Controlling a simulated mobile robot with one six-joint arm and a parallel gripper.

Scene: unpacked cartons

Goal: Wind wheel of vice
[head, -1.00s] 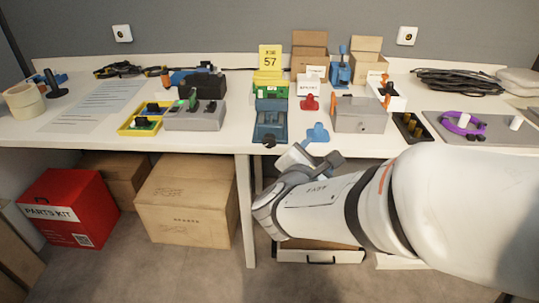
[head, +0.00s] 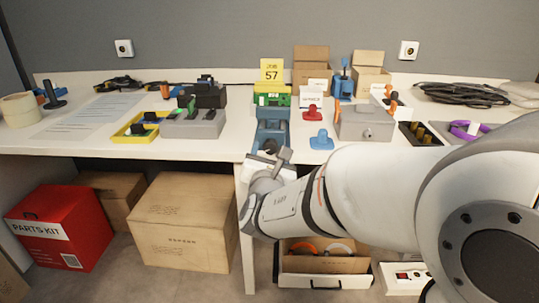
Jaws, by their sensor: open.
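The blue vice (head: 272,132) stands at the front edge of the white bench, near the middle of the head view. Its dark wheel (head: 269,146) faces the front edge and is partly hidden by my gripper. My gripper (head: 281,154) is at the bench's front edge, just in front of and slightly right of the wheel. Its grey fingers are open. I cannot tell whether they touch the wheel.
A blue knob-like piece (head: 321,140), a red one (head: 313,112) and a grey box (head: 364,121) lie right of the vice. A grey switch box (head: 194,126) and yellow tray (head: 134,133) lie left. A yellow sign (head: 271,70) stands behind. Cartons (head: 184,222) sit below.

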